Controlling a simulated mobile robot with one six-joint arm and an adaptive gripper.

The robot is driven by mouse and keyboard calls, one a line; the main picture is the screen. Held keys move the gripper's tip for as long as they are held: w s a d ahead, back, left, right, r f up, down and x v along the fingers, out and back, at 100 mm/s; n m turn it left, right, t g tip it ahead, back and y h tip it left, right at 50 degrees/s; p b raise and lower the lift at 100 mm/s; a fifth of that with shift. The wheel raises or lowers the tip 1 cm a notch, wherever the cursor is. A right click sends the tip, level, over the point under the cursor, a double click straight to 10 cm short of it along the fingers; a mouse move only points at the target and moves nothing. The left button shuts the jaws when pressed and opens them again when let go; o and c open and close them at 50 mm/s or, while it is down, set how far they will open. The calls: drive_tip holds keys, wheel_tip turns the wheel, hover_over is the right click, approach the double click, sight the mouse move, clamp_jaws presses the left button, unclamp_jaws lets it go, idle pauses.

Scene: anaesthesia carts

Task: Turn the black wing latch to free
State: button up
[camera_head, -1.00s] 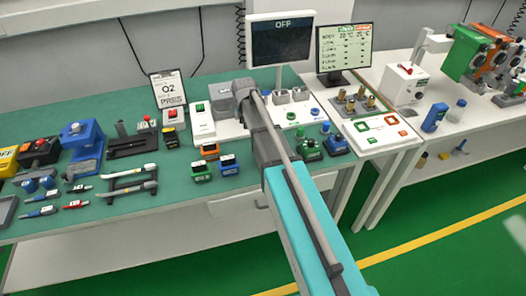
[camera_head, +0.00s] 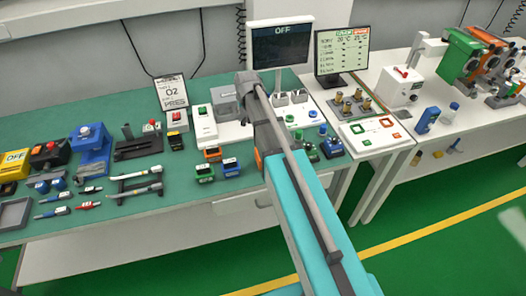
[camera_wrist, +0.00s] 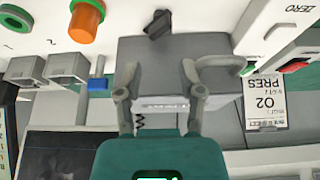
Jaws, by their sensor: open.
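The black wing latch (camera_wrist: 157,24) shows in the wrist view as a small dark piece on the edge of a grey box (camera_wrist: 160,52). It sits tilted to the picture's edges. My gripper (camera_wrist: 160,76) is open, with its two fingers apart and nothing between them. The latch is above the gap between the fingertips in the picture; its distance from them is hard to judge. In the head view the grey box (camera_head: 225,103) stands on the green bench, left of my arm. The latch is too small to make out there, and my fingers are hidden behind my arm.
A green and orange knob (camera_wrist: 87,20) and grey blocks (camera_wrist: 68,66) lie left of the latch in the wrist view. An O2 PRES card (camera_wrist: 266,102) stands to the right. In the head view, an OFF monitor (camera_head: 282,45) stands behind my arm.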

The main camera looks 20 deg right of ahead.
drive_tip(key=p+v, duration=0.5)
drive_tip(key=v, duration=0.1)
drive_tip(key=s+f+g+b, duration=0.1)
drive_tip(key=s+f+g, duration=0.1)
drive_tip(key=s, duration=1)
drive_tip(key=s+f+g+b, duration=0.2)
drive_tip(key=s, duration=0.9)
drive_tip(key=shift+s, duration=0.4)
drive_tip(key=shift+f, duration=0.15)
drive_tip(key=shift+o, duration=1.3)
drive_tip(key=shift+w, duration=0.15)
wheel_tip(320, 180, up, 4)
drive_tip(key=n+t+y+p, duration=0.3)
drive_tip(key=n, duration=0.6)
hover_over(244, 119)
drive_tip(key=s+d, duration=0.4)
drive_tip(key=shift+w+a, duration=0.1)
drive_tip(key=shift+f+b, duration=0.15)
drive_tip(key=shift+b, duration=0.15)
drive_tip(key=b+x, duration=1.2)
drive_tip(key=x, duration=0.1)
drive_tip(key=shift+a+f, duration=0.2)
